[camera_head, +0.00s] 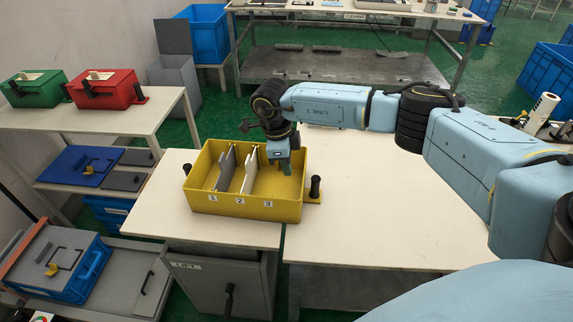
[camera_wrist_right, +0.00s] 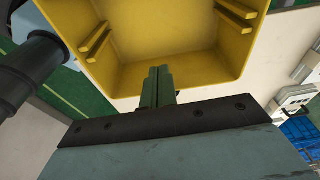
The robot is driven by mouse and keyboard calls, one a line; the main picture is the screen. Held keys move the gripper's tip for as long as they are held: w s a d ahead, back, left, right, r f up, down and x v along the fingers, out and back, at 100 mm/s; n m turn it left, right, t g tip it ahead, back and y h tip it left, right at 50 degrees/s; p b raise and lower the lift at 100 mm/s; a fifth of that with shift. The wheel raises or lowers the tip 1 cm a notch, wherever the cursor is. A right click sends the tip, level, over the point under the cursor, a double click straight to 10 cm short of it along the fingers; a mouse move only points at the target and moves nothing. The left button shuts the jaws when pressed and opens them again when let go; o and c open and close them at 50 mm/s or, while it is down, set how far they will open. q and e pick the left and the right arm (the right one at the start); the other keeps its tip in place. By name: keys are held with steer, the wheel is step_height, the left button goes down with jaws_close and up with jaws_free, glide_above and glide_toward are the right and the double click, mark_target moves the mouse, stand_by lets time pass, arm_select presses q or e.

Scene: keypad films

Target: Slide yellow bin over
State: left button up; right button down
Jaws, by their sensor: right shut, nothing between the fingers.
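The yellow bin (camera_head: 248,207) stands upright across the inner edges of two pale tables. Its front wall is marked 1, 2 and 3, and a black handle sticks up at each end. Grey and white dividers (camera_head: 249,172) stand inside it. My right gripper (camera_head: 286,170) points down at the right part of the bin, its fingertips seeming to be inside the third compartment. In the right wrist view the shut, empty fingers (camera_wrist_right: 157,86) show against the yellow bin (camera_wrist_right: 160,40); whether they touch a wall I cannot tell. My left gripper is not in view.
The right table (camera_head: 370,220) is mostly bare, with a gap between it and the left table (camera_head: 160,205). A shelf at the left holds green (camera_head: 37,92) and red (camera_head: 105,95) bins. A grey cabinet marked LIFT (camera_head: 215,285) is below.

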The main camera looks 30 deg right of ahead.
steer(key=shift+r+p, duration=0.55)
steer(key=shift+r, duration=0.2)
